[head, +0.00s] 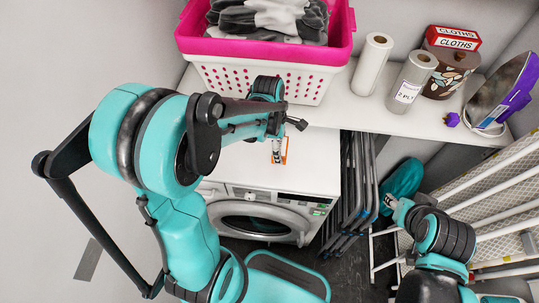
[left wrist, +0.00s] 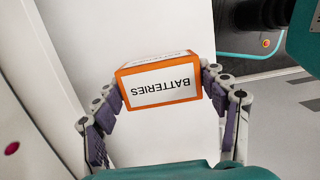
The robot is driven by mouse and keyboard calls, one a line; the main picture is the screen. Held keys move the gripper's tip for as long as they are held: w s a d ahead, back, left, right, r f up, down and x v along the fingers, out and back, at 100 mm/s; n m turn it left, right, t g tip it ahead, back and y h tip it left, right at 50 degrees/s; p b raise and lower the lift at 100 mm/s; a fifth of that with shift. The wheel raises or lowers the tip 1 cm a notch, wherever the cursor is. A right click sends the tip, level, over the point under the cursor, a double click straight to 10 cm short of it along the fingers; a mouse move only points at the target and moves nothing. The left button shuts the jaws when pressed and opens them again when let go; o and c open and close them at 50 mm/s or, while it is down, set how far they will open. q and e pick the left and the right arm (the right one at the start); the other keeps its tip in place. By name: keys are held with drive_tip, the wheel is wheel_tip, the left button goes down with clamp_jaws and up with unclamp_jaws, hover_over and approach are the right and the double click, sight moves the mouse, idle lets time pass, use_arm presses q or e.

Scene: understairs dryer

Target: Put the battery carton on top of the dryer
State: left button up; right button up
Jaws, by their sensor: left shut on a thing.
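The battery carton (left wrist: 168,83) is a small orange box with a white label, the word BATTERIES upside down in the left wrist view. My left gripper (left wrist: 162,95) is shut on it, one finger on each side. In the head view only orange edges of the carton (head: 285,150) show beside my left gripper (head: 277,146), over the top of the white dryer (head: 310,165). I cannot tell whether the carton touches the dryer top. My right gripper (head: 391,202) is small at the lower right, away from the dryer; its fingers are unclear.
A shelf (head: 340,112) behind the dryer holds a pink-rimmed laundry basket (head: 262,76), paper rolls (head: 372,64), a cloths box (head: 453,38) and a purple iron-shaped item (head: 500,90). Folded dark frames (head: 352,185) stand right of the dryer. The visible dryer top is clear.

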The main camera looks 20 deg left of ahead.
use_arm(q)
drive_tip(key=a+f, duration=0.2)
drive_tip(key=a, duration=0.1)
drive_tip(key=shift+w+a+b, duration=0.1)
drive_tip(key=shift+w+b, duration=0.05)
drive_tip(key=shift+b, duration=0.2)
wheel_tip(320, 180, down, 4)
drive_tip(key=shift+f+b, duration=0.1)
drive_tip(key=shift+b, duration=0.75)
drive_tip(key=o, duration=1.3)
